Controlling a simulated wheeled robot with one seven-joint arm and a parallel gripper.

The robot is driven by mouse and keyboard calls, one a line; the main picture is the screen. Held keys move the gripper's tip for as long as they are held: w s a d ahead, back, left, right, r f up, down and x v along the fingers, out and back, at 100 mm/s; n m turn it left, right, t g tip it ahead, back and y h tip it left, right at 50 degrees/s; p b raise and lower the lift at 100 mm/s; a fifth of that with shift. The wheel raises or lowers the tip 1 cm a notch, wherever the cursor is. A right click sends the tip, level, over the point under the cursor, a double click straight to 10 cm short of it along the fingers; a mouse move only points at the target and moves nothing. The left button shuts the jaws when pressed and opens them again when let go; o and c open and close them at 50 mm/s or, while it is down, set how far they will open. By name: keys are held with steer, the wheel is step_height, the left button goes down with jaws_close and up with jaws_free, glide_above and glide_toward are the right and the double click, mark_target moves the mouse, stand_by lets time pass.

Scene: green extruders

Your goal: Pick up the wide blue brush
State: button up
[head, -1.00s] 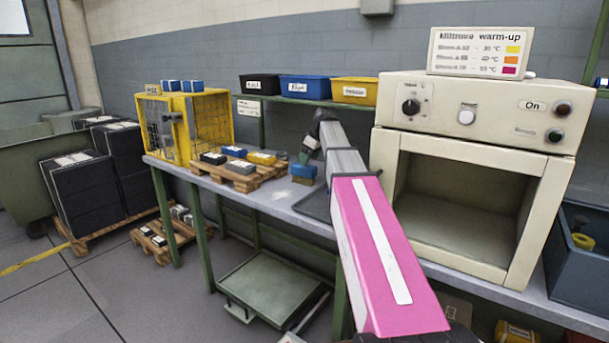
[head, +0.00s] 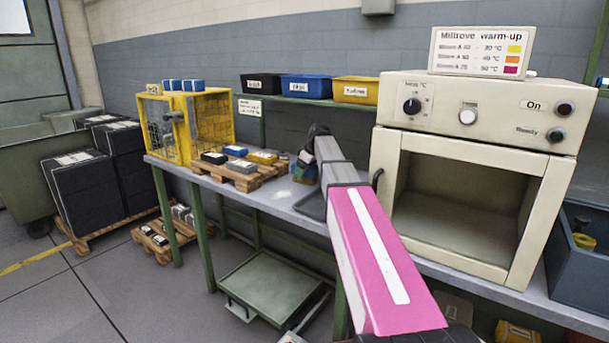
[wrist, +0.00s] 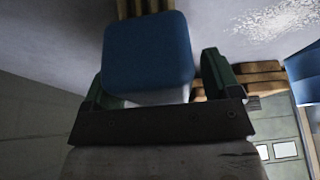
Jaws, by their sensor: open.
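The wide blue brush (head: 303,172) stands on the bench, right of the wooden pallet, and my gripper (head: 310,157) partly hides it in the head view. In the wrist view its rounded blue body (wrist: 150,50) fills the middle, with a pale part nearer the gripper and brown, bristle-like strips at the far side. My gripper is open, with one green finger on each side of the brush (wrist: 160,82). I cannot tell whether either finger touches it.
A wooden pallet (head: 236,180) with several small blocks lies left of the brush. The yellow mesh cage (head: 208,125) stands farther left. The large oven (head: 470,150) stands right of my arm. Bins (head: 305,87) line the shelf behind.

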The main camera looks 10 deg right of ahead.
steer(key=shift+f, duration=0.25)
stand_by(0.4)
steer(key=c, duration=1.1)
